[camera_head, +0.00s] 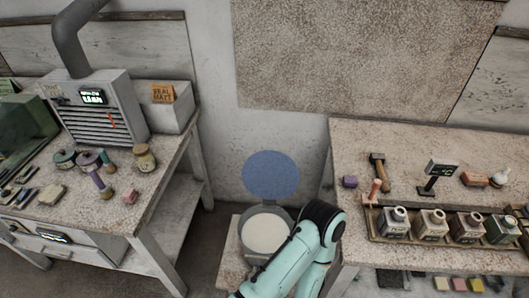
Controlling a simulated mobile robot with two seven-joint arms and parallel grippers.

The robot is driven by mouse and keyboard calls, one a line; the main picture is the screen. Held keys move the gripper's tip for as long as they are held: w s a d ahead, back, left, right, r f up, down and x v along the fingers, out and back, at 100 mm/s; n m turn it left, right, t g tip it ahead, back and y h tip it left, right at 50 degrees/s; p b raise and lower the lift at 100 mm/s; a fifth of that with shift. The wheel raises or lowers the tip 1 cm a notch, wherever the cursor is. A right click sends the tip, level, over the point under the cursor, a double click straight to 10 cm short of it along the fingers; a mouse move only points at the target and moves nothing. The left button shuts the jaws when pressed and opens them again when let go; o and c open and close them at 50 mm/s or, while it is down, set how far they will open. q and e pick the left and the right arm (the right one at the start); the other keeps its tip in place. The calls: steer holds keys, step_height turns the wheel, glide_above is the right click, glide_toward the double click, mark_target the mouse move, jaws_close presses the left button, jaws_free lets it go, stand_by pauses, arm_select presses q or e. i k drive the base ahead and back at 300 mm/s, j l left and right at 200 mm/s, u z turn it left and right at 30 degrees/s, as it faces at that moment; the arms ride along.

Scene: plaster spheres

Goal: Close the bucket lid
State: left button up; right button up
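The grey bucket (244,246) stands in the gap between the two benches, holding a pale white fill (264,233). Its round blue lid (270,176) is raised behind the opening, its flat face turned toward me, so the bucket is open. One of my teal arms (285,262) comes up from the bottom edge, bends at a black joint just right of the bucket and covers its lower right side. Neither gripper shows in the head view.
The bucket is on a low pale stand (230,262). The left bench (160,185) holds a grey vented machine (100,110) and jars. The right bench (350,140) has a hammer (378,172) and a tray of bottles (375,228), close beside my arm.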

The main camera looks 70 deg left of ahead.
mark_target(267, 174)
steer(key=k+j, duration=0.3)
steer(key=k, duration=0.15)
steer(key=k+j+z, duration=0.1)
steer(key=k+j, duration=0.25)
steer(key=k, duration=0.1)
